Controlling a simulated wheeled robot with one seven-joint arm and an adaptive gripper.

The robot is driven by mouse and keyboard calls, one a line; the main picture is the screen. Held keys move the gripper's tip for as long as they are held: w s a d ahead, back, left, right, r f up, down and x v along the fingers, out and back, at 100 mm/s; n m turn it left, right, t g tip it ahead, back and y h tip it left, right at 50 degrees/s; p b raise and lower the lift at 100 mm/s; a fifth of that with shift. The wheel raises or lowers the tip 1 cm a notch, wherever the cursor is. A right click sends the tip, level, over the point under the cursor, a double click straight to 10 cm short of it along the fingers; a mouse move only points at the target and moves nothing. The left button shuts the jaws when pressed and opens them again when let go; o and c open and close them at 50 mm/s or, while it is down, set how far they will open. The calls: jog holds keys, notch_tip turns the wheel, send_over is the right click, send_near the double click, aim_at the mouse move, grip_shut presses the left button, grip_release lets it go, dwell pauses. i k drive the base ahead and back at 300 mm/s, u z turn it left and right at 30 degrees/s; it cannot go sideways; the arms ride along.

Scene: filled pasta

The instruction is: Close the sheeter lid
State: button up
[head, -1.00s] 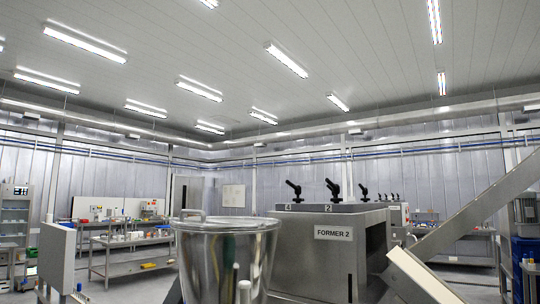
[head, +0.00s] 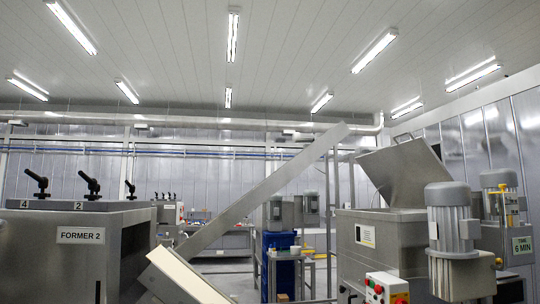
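A raised flat steel lid (head: 407,172) with a small handle stands tilted open at the right of the head view. It is on top of a boxy steel machine (head: 385,240) with grey motors on its right side. The small label on this machine's front is too small to read, so I cannot tell whether it is the sheeter. No other raised lid shows. My gripper is not in view.
A steel machine marked FORMER 2 (head: 70,255) with black handles stands at the left. An inclined steel beam (head: 262,193) rises to the right. A control box (head: 386,288) with coloured buttons stands before the lidded machine. A blue container (head: 278,250) is behind.

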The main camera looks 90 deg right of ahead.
aim_at(400, 173)
jog(key=z, duration=3.55)
jog(key=i, duration=1.05)
